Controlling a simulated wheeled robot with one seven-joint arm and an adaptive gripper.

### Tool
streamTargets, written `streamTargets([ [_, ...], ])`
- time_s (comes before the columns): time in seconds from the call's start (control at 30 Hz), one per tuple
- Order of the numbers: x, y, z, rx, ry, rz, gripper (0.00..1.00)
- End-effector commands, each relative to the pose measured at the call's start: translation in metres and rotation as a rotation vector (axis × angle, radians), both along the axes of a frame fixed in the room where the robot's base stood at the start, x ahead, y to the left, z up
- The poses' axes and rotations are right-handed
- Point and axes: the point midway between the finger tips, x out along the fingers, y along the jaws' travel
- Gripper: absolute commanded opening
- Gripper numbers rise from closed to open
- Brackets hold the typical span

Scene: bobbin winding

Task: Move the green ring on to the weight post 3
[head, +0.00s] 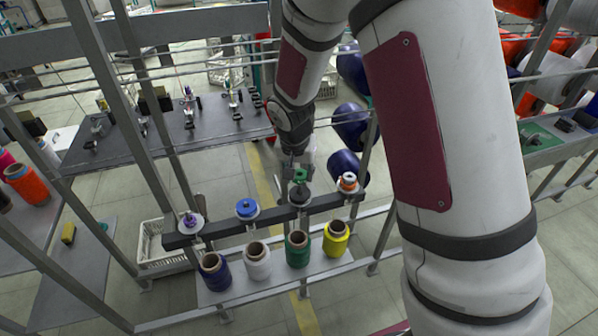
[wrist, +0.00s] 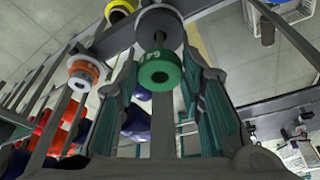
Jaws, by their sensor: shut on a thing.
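The green ring (wrist: 160,73) is between the two fingers of my gripper (wrist: 158,85) in the wrist view, with pale markings on its side. In the head view the green ring (head: 300,175) shows below my gripper (head: 298,167), just above a dark disc (head: 300,196) on the rail. This is the third post place from the left. In the wrist view a post tip (wrist: 159,37) with a grey disc (wrist: 160,22) behind it shows close beyond the ring. The ring appears apart from the tip; the exact gap is hard to tell.
The rail (head: 225,229) also bears a purple ring (head: 190,223), a blue ring (head: 247,208) and an orange ring (head: 348,182). Below stand blue, white, green (head: 298,250) and yellow (head: 336,239) bobbins. Frame uprights (head: 150,130) and thin bars surround the arm.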

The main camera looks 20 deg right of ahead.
Motion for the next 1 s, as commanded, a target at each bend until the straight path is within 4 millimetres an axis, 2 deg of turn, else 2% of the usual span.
streamTargets([
  [1.0, 0.0, 0.0, -0.046, 0.0, 0.001, 0.0, 0.0],
])
